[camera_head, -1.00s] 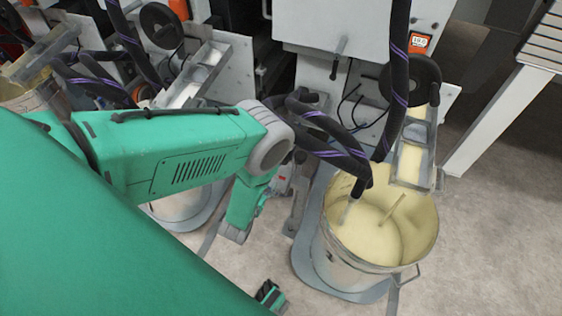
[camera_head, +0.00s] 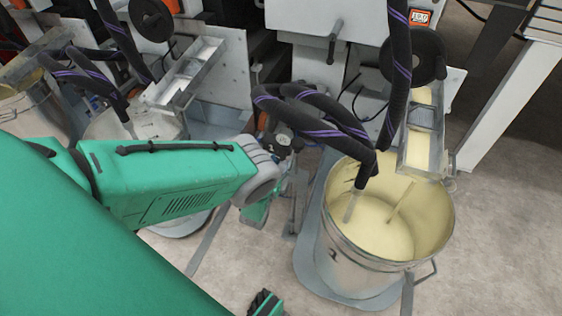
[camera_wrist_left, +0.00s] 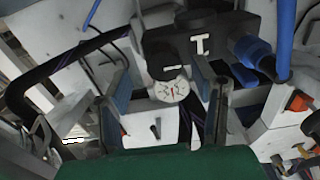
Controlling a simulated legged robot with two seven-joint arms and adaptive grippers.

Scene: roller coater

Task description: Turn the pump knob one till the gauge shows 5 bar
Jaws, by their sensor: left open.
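In the left wrist view, a small round white gauge (camera_wrist_left: 172,90) with a red needle sits below black pump parts. Its reading is too small to tell. A black knob (camera_wrist_left: 200,43) with a white T-shaped mark is above it to the right; a second white mark shows on the black part just above the gauge. My left gripper (camera_wrist_left: 164,110) is open, with one finger left of the gauge and one right of it. Nothing is held between the fingers. In the head view, the left fingers are hidden behind my green arm.
An open bucket (camera_head: 332,262) of pale yellow liquid stands right of my arm, with black hoses (camera_head: 330,128) running into it. A yellow-coated trough (camera_head: 421,150) hangs above it. In the wrist view, a blue fitting (camera_wrist_left: 252,50) is close to the right finger.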

